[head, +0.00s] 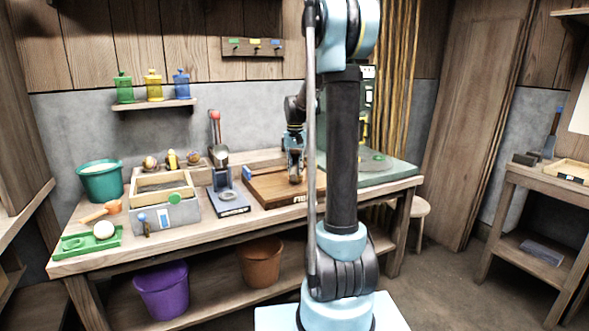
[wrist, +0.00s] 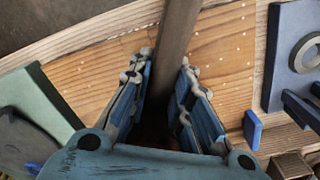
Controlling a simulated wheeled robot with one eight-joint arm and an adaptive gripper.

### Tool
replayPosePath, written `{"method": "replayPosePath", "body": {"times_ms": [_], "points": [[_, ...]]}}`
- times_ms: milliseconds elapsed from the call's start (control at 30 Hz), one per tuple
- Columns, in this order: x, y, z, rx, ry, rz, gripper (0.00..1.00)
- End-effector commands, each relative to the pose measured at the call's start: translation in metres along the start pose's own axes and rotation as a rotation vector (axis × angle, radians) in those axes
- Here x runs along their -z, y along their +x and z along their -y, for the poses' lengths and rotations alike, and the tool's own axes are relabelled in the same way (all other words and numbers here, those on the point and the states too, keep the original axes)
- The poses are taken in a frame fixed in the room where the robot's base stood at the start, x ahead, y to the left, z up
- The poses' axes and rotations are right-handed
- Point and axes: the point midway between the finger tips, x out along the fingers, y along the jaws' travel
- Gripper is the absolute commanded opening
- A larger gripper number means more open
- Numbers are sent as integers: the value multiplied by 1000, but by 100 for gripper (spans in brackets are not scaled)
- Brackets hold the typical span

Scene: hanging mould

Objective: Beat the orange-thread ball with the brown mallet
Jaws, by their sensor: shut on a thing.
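My gripper (head: 295,150) is over the wooden board (head: 265,190) at the right of the workbench. In the wrist view its two fingers (wrist: 168,85) are shut on a brown rod (wrist: 177,35), which looks like the handle of the brown mallet. The mallet's head cannot be made out in either view. Several small banded balls stand at the back of the bench, among them a left ball (head: 150,163) and a right ball (head: 193,158). They are too small to tell which has orange thread. My gripper is well to the right of them.
A blue-grey press with a red-knobbed lever (head: 217,155) stands between the balls and my gripper. A wooden-framed box (head: 165,200), teal bucket (head: 101,182) and green tray (head: 90,243) are at left. A green slab (head: 385,172) is at right.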

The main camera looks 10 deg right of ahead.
Motion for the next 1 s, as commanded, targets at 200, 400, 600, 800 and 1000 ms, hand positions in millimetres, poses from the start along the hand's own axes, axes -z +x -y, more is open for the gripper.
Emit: {"method": "replayPosePath", "body": {"times_ms": [200, 400, 600, 800, 1000], "points": [[0, -28, 0, 0, 0, 0, 0], [0, -36, 0, 0, 0, 0, 0], [0, -32, 0, 0, 0, 0, 0], [0, -9, 0, 0, 0, 0, 0], [0, 6, 0, 0, 0, 0, 0]]}}
